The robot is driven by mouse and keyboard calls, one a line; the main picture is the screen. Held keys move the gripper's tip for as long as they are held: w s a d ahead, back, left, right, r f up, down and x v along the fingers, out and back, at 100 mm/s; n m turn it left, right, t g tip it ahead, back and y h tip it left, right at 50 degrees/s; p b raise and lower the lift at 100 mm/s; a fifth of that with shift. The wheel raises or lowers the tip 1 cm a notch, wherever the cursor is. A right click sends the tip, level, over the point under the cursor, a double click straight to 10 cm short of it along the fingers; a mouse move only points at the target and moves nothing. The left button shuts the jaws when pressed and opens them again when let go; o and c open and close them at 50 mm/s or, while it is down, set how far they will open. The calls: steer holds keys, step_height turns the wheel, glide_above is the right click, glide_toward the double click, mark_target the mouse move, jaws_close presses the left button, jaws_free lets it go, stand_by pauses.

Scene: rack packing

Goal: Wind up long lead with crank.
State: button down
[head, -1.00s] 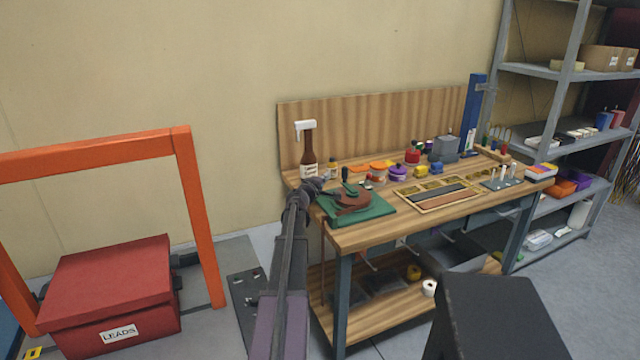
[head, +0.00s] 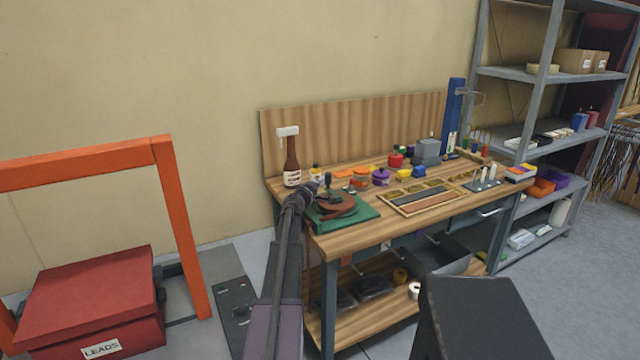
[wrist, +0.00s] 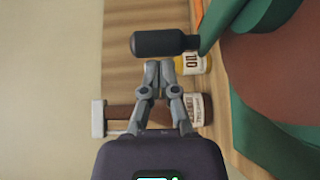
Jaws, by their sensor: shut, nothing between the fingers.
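The winder stands at the left end of the workbench, with a green base (head: 357,217) and a brown round reel or coil (head: 338,204). In the wrist view the brown round part (wrist: 275,85) fills the right side, beside a green crank arm (wrist: 236,24). The crank's black handle (wrist: 165,43) sticks out to the left there; it also shows in the head view (head: 328,179). My gripper (wrist: 160,66) is shut and empty, its fingertips close to the handle but not around it. I cannot clearly make out a loose length of lead.
A partitioned wooden tray (head: 430,207) and several coloured pots lie to the right. A red LEADS box (head: 85,300) and an orange frame (head: 180,230) are at left.

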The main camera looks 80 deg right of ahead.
steer(key=shift+s+d+m+g+y, duration=0.1)
steer(key=shift+d+m+g+y, duration=0.25)
steer(key=shift+m+g, duration=0.3)
steer(key=shift+g, duration=0.25)
